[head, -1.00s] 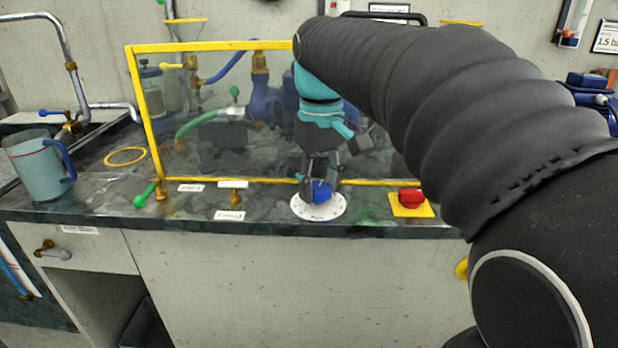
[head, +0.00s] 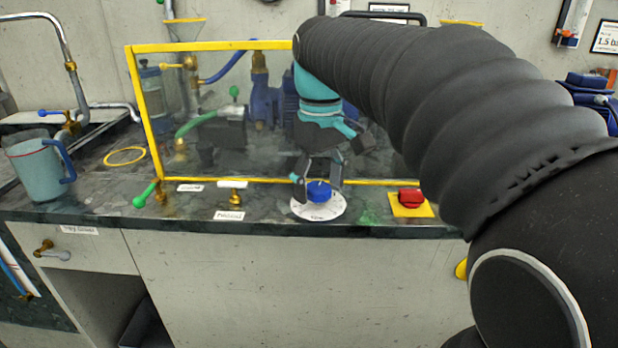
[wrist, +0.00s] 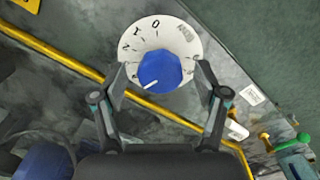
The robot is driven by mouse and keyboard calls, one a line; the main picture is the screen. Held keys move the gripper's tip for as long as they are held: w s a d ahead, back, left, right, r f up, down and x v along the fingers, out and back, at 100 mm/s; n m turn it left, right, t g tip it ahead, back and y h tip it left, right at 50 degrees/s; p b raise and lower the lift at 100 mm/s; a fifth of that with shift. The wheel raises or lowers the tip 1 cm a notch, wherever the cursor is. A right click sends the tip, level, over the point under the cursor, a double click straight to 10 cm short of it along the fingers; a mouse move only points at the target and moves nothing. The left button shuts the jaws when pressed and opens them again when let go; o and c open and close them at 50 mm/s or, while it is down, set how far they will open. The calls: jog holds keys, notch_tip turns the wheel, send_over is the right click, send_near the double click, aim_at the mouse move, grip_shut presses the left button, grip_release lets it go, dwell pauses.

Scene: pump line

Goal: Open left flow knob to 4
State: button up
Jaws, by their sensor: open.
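A blue knob (head: 319,191) sits on a round white dial (head: 332,210) on the counter's front edge. In the wrist view the blue knob (wrist: 160,71) has a white pointer line toward the lower left of the dial (wrist: 186,32). The marks 0, 1 and 2 run leftward from the top; the pointer is past the 2, and I cannot read the mark it is at. My gripper (wrist: 162,66) is open, one finger on each side of the knob. In the head view my gripper (head: 317,177) is just above and behind the knob, holding nothing.
A clear screen with a yellow frame (head: 215,46) stands behind the dial. A red knob on a yellow plate (head: 410,197) is to its right. A jug (head: 36,167) stands at far left.

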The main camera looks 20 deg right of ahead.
aim_at(319, 187)
jog(key=shift+r, duration=0.1)
notch_tip(319, 187, up, 12)
dwell(0.5)
